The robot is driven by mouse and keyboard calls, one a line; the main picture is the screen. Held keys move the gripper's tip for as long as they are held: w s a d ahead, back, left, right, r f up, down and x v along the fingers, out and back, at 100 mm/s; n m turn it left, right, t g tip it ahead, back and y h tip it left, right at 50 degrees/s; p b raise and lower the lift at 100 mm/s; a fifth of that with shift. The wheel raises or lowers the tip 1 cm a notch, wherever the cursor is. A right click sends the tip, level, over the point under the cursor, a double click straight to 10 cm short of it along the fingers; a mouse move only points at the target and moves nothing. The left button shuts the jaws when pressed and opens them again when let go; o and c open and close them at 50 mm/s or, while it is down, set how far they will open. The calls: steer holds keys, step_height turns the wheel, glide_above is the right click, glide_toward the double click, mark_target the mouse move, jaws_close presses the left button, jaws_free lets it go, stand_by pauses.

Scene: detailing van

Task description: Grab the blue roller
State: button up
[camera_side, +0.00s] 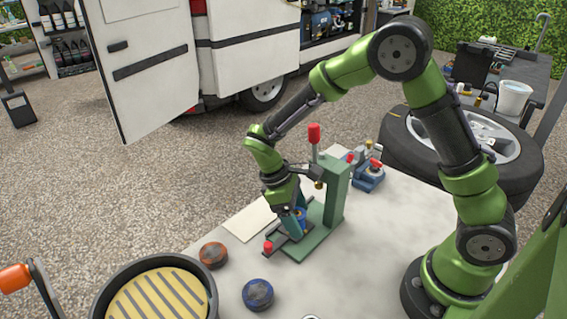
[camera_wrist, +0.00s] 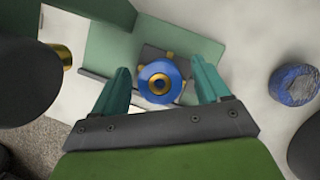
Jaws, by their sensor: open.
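The blue roller (camera_wrist: 160,80), a blue round piece with a brass-coloured ring at its centre, sits on the dark base of a green press-like stand (camera_side: 335,193). In the wrist view it lies between the two teal fingers of my gripper (camera_wrist: 160,70), with a visible gap on each side. In the side view my gripper (camera_side: 294,217) is low at the stand, and only a small part of the blue roller (camera_side: 301,214) shows beside the fingers. My gripper is open and holds nothing.
A blue disc (camera_side: 258,294) and an orange-brown disc (camera_side: 213,255) lie on the pale table. A round bin with a slatted yellow top (camera_side: 158,300) stands front left. The stand's red-knobbed lever (camera_side: 314,135) rises close to my arm. A small blue device (camera_side: 369,177) sits behind right.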

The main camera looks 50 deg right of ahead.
steer(key=shift+c, duration=0.3)
steer(key=c, duration=1.2)
